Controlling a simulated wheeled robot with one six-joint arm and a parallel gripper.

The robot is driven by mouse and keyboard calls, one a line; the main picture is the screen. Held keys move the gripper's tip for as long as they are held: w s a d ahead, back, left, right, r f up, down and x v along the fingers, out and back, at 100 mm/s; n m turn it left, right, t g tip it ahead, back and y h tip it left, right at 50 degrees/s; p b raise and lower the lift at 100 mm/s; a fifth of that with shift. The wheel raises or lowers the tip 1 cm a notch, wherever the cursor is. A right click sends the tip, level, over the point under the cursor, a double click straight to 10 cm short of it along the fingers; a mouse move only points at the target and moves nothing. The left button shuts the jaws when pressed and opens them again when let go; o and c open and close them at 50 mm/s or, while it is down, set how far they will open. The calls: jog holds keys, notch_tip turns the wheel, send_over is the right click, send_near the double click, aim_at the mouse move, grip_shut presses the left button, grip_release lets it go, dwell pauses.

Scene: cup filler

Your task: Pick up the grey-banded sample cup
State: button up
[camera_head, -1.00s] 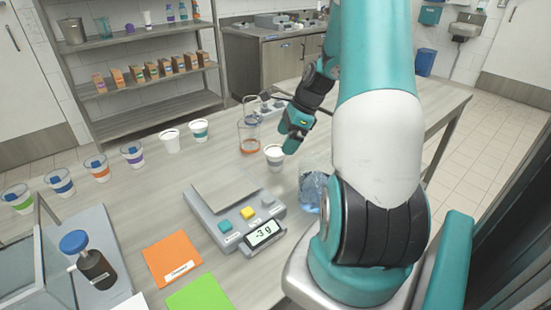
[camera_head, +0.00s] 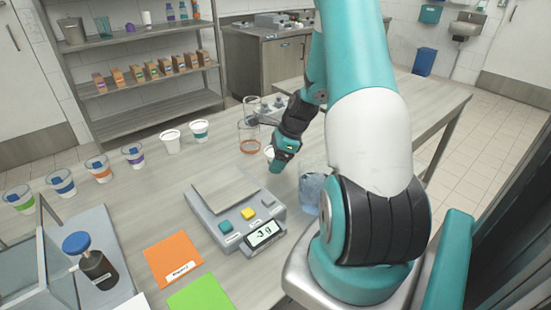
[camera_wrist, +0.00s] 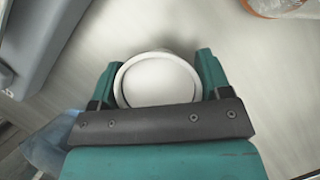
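A white cup (camera_wrist: 158,80) stands between the two fingers of my gripper in the wrist view, its round rim facing the camera. In the head view only a small part of this cup (camera_head: 268,152) shows at the left of my gripper (camera_head: 277,162), so its band is hidden. My gripper is lowered around the cup, one finger on each side. The fingers (camera_wrist: 159,72) are spread about as wide as the rim and look open. Firm contact with the cup is not visible.
A scale (camera_head: 238,212) stands at front left of my gripper. A clear cup with an orange-brown base (camera_head: 249,142) is just behind, and a bluish clear container (camera_head: 311,190) is to the right. A row of cups, including a purple-banded one (camera_head: 133,155), stands at left.

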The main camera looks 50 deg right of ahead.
jog(key=c, duration=0.5)
jog(key=shift+o, duration=0.2)
jog(key=shift+r, duration=0.1)
